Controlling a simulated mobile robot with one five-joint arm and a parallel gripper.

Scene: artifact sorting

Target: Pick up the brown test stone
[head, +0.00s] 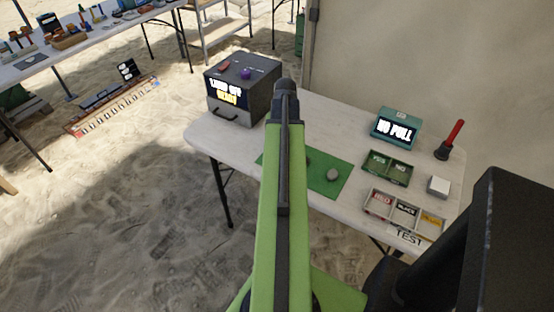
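A green mat (327,190) lies on the white table, and my raised green arm crosses in front of it. A small brownish stone (308,161) shows on the mat just right of my arm, and my arm may hide part of it. A rounder grey stone (333,175) lies on the mat a little further right. The dark end of my arm, with my gripper (286,88), points away from me beyond the mat in the picture. Its fingers cannot be made out, and I see nothing held.
A grey box with a lit display (241,90) stands at the table's left.

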